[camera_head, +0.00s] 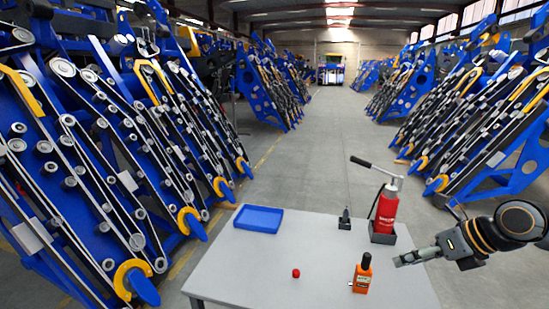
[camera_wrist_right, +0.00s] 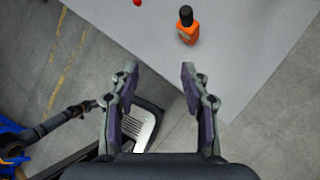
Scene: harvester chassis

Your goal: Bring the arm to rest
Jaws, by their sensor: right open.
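My right gripper (camera_head: 408,258) comes in from the right in the head view, just above the table's right part. It points left, near the orange bottle. In the right wrist view its two fingers (camera_wrist_right: 159,88) are spread apart with nothing between them. The right arm's dark wrist shows at the right edge of the head view.
A grey table (camera_head: 235,268) bears a blue tray (camera_head: 259,218), a red cap-like piece (camera_head: 295,273), an orange bottle (camera_head: 362,277) with a black top, a small dark fitting (camera_head: 344,220) and a red hand pump (camera_head: 386,210). Blue harvester chassis (camera_head: 110,170) line both sides of the aisle.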

